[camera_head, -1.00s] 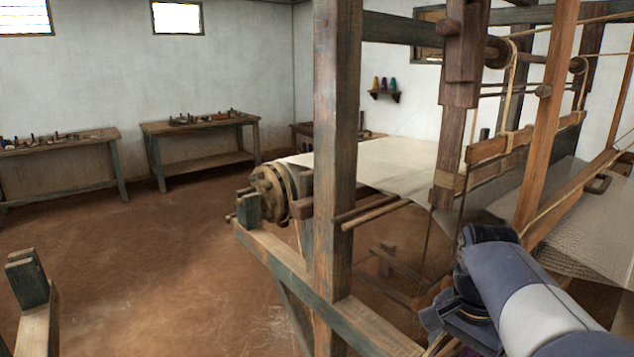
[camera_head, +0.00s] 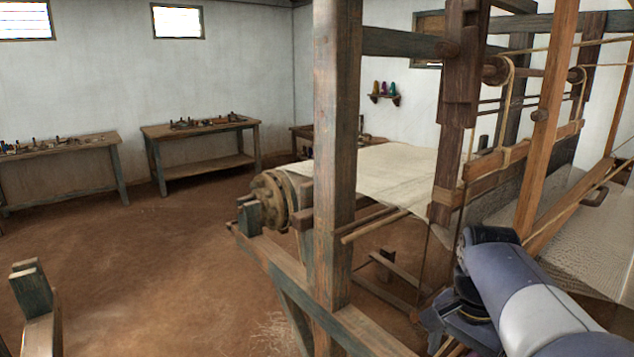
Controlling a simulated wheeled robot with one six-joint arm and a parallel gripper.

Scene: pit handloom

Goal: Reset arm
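My arm, grey-blue with a white band, reaches into the lower right of the head view, in front of the loom. It is bent at a dark joint. The fingers of my gripper do not show, so I cannot see whether it holds anything. The wooden pit handloom (camera_head: 333,190) fills the middle and right. A pale cloth or warp sheet (camera_head: 385,165) stretches from its round beam end (camera_head: 268,200) toward the hanging frames (camera_head: 520,155). I cannot tell whether my arm touches the loom.
Two work tables, one at the left (camera_head: 60,150) and one at the back (camera_head: 200,130), hold small tools. A wall shelf (camera_head: 384,97) carries several coloured cones. A short wooden post (camera_head: 32,290) stands at the lower left. The earthen floor (camera_head: 150,250) between is clear.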

